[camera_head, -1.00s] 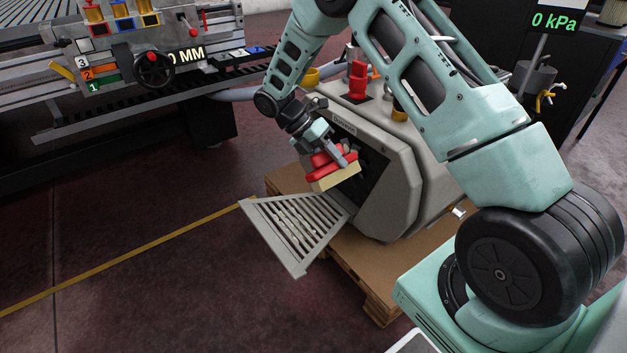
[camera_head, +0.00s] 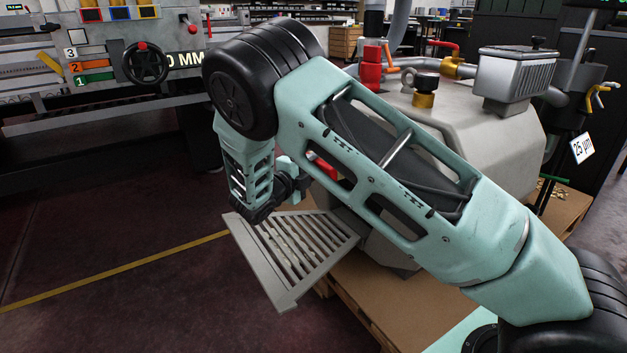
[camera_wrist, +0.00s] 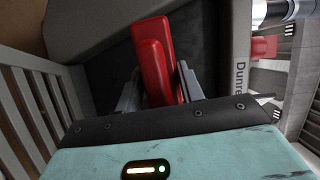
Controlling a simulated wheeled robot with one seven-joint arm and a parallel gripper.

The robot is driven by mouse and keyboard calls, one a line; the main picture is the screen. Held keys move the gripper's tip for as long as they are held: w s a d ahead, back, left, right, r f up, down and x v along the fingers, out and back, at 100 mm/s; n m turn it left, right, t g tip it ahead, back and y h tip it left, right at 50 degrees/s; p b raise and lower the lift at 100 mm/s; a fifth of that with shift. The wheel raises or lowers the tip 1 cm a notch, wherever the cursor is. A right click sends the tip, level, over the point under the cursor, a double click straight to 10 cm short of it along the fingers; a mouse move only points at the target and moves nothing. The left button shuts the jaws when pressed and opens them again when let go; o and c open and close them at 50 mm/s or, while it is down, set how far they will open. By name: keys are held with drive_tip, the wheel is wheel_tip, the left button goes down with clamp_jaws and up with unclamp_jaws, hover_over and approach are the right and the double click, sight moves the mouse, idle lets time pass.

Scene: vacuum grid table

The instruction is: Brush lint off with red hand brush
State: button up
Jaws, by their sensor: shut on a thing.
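The red hand brush (camera_wrist: 154,58) is between the fingers of my gripper (camera_wrist: 160,84), which is shut on it. A small red part of the brush (camera_head: 322,166) shows behind my arm in the head view; its bristles are hidden. The grey slatted grille (camera_head: 282,292) stands open, sloping out from the machine's front, with pale uneven strips of lint (camera_head: 290,234) along its slats. Its slats also show at the left of the wrist view (camera_wrist: 20,105). The brush is up by the machine's dark opening, and I see no contact with the grille.
The grey machine (camera_head: 470,130) stands on a wooden pallet (camera_head: 375,310), with a red fitting (camera_head: 371,68) and pipes on top. A long bench with a black handwheel (camera_head: 145,63) is at the back left. The floor at left is clear, with a yellow line.

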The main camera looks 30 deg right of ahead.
drive_tip(key=shift+w+d+f+b, duration=0.1)
drive_tip(key=shift+d+f+b, duration=0.05)
drive_tip(key=shift+d+b, duration=0.75)
drive_tip(key=shift+w+d+f+b, duration=0.1)
drive_tip(key=shift+d+b, duration=0.6)
drive_tip(key=shift+b, duration=0.3)
drive_tip(key=d+b, duration=0.2)
drive_tip(key=shift+d+r+b, duration=0.3)
drive_tip(key=shift+d, duration=0.1)
drive_tip(key=shift+d+p, duration=1.05)
drive_tip(key=shift+d, duration=0.35)
drive_tip(key=shift+s, duration=0.1)
drive_tip(key=s+p, duration=0.7)
drive_tip(key=shift+s+d, duration=0.2)
drive_tip(key=shift+d, duration=0.1)
drive_tip(key=shift+r+p, duration=0.1)
drive_tip(key=shift+p, duration=0.7)
